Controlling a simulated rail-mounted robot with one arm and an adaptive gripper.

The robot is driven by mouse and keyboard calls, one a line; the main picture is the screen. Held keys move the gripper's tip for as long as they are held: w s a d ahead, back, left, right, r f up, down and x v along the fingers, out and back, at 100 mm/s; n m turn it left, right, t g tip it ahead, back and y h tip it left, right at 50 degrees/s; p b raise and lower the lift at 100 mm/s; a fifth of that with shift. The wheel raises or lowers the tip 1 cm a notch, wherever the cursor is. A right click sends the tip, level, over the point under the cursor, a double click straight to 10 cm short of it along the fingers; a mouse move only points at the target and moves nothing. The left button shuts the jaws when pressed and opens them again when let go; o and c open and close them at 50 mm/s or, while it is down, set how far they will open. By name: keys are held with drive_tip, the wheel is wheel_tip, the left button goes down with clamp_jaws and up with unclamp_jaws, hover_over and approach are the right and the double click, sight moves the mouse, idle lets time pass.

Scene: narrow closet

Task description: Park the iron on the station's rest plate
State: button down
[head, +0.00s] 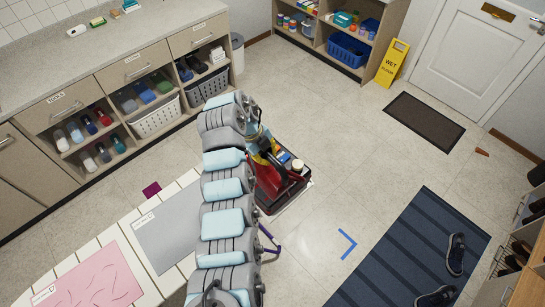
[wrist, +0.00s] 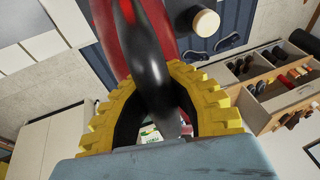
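The red and black ironing station (head: 268,203) is at the centre of the head view, beside my arm, with a beige round cap (head: 297,165) at its right. The cap also shows in the wrist view (wrist: 206,22). My yellow-fingered gripper (head: 268,150) is over the station's far end. In the wrist view my gripper (wrist: 152,72) has its fingers on both sides of the black handle of the iron (wrist: 150,50) and looks shut on it. Red parts lie behind the handle. The rest plate cannot be made out, and I cannot tell whether the iron touches the station.
A white slatted surface with a grey mat (head: 168,235) and pink cloth (head: 92,280) lies at lower left. Drawers and shelves (head: 120,80) line the left wall. A yellow wet-floor sign (head: 392,62) stands at the back. The floor right of the station is open.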

drive_tip(key=shift+w+a+f, duration=0.3)
drive_tip(key=shift+w+f, duration=0.15)
drive_tip(key=shift+a+f, duration=0.1)
drive_tip(key=shift+f, duration=0.05)
drive_tip(key=shift+w+a+f, duration=0.15)
drive_tip(key=shift+f, duration=0.25)
drive_tip(key=shift+f+p, duration=0.35)
drive_tip(key=shift+f, duration=0.95)
drive_tip(key=c, duration=1.2)
unclamp_jaws()
drive_tip(key=shift+c, duration=0.2)
drive_tip(key=b+v, duration=0.2)
drive_tip(key=v, duration=1)
drive_tip(key=shift+b, duration=0.3)
